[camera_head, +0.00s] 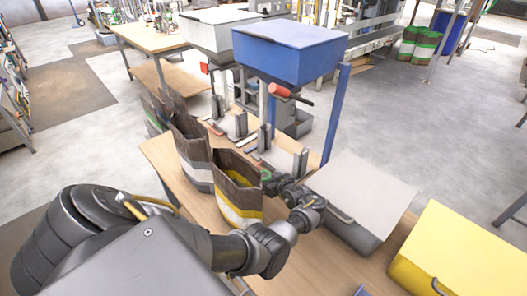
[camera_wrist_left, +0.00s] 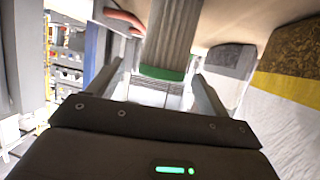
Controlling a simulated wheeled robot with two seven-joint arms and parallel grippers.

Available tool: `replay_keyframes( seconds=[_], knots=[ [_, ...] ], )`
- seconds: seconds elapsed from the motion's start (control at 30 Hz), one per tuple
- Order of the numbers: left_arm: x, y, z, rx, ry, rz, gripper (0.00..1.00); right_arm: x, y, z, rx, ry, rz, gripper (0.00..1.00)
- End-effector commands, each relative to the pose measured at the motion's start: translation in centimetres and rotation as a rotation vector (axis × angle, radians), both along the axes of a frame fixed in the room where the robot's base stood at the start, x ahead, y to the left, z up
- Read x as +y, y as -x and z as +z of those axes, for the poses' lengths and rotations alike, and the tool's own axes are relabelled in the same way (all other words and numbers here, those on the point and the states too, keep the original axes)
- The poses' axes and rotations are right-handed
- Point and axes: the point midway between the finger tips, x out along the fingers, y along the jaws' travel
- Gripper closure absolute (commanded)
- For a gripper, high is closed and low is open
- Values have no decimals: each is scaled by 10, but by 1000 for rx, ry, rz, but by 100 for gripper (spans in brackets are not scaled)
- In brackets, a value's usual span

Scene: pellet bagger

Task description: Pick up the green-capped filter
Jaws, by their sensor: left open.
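The green-capped filter (camera_wrist_left: 172,35) is a grey ribbed cylinder with a green cap in the left wrist view. Its green cap lies between the fingertips or just beyond them. In the head view only a bit of green (camera_head: 266,175) shows beside my gripper. My left gripper (camera_head: 272,182) reaches over the table; it also shows in the left wrist view (camera_wrist_left: 160,72), with its two fingers apart, one on each side of the cap. I cannot tell whether the fingers touch it. My right gripper is not in view.
A brown bag with a yellow band (camera_head: 237,190) stands close left of my gripper, with more bags behind. A blue hopper (camera_head: 290,52) with a red handle (camera_head: 279,91) rises beyond. A grey-lidded bin (camera_head: 362,190) and a yellow box (camera_head: 460,250) stand right.

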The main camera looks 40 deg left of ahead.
Motion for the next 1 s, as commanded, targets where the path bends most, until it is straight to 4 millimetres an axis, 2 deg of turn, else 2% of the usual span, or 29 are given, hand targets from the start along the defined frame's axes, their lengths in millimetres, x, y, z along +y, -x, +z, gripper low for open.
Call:
replay_keyframes(
  seconds=[0.4, 0.63, 1.0],
  knots=[
    [45, -10, -20, 1, -1, 0, 21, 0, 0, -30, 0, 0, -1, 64],
    [46, -11, -18, 1, 0, -1, 21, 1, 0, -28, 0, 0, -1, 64],
    [46, -11, -18, 1, 0, -1, 70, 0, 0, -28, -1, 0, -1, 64]
  ],
)
